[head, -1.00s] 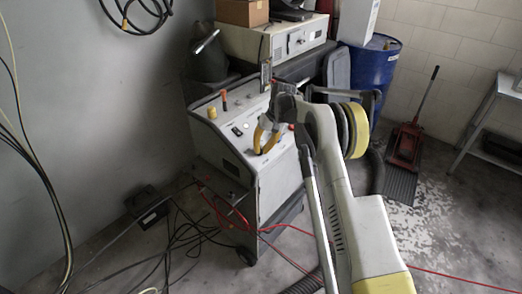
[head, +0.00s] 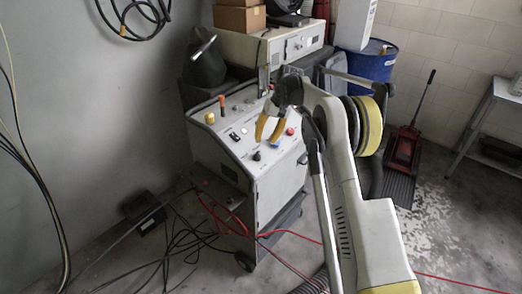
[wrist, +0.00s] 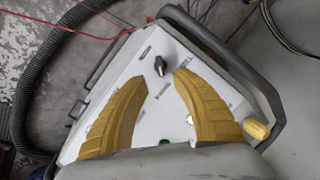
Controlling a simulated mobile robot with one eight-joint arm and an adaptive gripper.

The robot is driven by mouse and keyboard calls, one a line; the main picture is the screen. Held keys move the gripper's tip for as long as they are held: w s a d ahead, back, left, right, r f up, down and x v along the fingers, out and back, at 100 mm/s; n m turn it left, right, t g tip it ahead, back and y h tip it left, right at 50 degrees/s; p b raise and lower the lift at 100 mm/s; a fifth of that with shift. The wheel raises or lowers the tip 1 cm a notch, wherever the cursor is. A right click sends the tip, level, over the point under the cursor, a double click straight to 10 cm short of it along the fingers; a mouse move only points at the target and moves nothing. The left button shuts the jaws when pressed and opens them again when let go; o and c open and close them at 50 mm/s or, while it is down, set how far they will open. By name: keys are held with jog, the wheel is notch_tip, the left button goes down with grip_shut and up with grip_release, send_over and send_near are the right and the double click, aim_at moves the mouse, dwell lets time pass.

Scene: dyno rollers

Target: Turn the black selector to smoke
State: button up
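The black selector (head: 257,156) is a small dark knob near the front edge of the white sloped console panel (head: 236,120). In the wrist view it is a black pointer-shaped knob (wrist: 159,66) under a small label that is too blurred to read. My gripper (head: 269,130) has yellow fingers spread apart with nothing between them. It hovers over the panel, just behind the selector in the head view. In the wrist view the selector lies just beyond the two fingertips (wrist: 160,80), roughly centred between them. I see no contact with it.
The panel also carries a yellow knob (head: 209,118), an orange-topped lever (head: 222,102), a red knob (head: 290,131) and a black switch (head: 234,136). A grey tubular handle (wrist: 262,85) runs beside the panel. Cables (head: 190,235) lie on the floor at the left.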

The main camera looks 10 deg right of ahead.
jog(key=shift+v, duration=1.9)
jog(key=s+a+r+t+h, duration=0.2)
jog(key=s+a+r+t, duration=0.15)
jog(key=s+r, duration=1.45)
jog(key=s+f+t, duration=0.2)
jog(key=s+f, duration=0.1)
jog(key=s, duration=0.9)
jog(key=s+f+t+h, duration=0.1)
jog(key=s+f, duration=0.3)
jog(key=s, duration=0.8)
jog(key=shift+a+f+t+h, duration=0.25)
jog(key=shift+a+t+h, duration=0.05)
jog(key=shift+a+t, duration=0.05)
jog(key=shift+s, duration=0.1)
